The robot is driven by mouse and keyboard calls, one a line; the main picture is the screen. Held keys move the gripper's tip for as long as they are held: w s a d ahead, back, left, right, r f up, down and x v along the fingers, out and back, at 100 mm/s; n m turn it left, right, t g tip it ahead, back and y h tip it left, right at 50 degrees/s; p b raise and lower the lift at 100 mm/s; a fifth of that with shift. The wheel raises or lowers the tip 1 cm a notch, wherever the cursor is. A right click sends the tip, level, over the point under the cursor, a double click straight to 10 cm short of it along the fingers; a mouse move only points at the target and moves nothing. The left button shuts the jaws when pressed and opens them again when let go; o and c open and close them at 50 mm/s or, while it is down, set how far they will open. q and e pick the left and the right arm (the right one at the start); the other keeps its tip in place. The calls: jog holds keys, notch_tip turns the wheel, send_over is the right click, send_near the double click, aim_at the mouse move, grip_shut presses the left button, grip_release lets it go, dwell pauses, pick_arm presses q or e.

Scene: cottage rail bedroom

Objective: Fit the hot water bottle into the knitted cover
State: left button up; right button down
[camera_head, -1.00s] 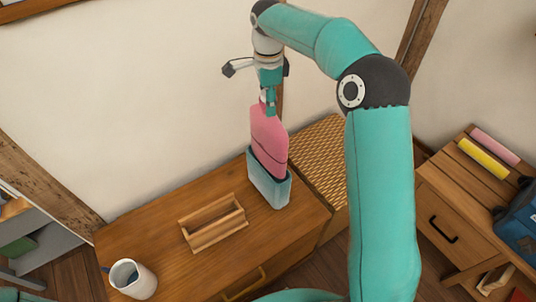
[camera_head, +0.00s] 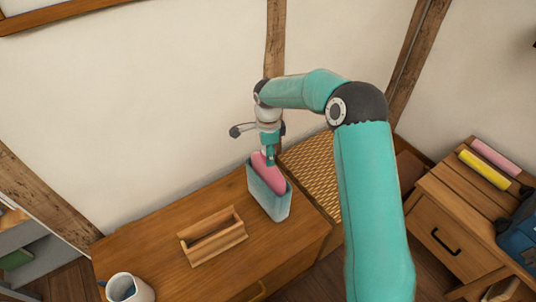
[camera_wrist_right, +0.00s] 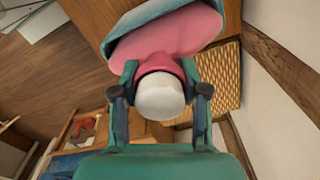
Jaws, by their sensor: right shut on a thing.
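My right gripper (camera_head: 270,158) is above the cover and shut on the bottle's neck. In the right wrist view my right gripper (camera_wrist_right: 160,85) has a finger on each side of the neck, below the white cap (camera_wrist_right: 160,97). The left gripper is not in view.
A slatted wooden holder (camera_head: 212,237) is on the dresser (camera_head: 160,235) left of the cover. A white mug (camera_head: 128,288) is at the front left. A woven surface (camera_head: 312,168) lies behind right. A side table (camera_head: 440,225) holds yellow (camera_head: 483,169) and pink (camera_head: 496,156) rolls.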

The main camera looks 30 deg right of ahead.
jog(key=shift+f, duration=0.35)
jog(key=c, duration=0.6)
grip_release()
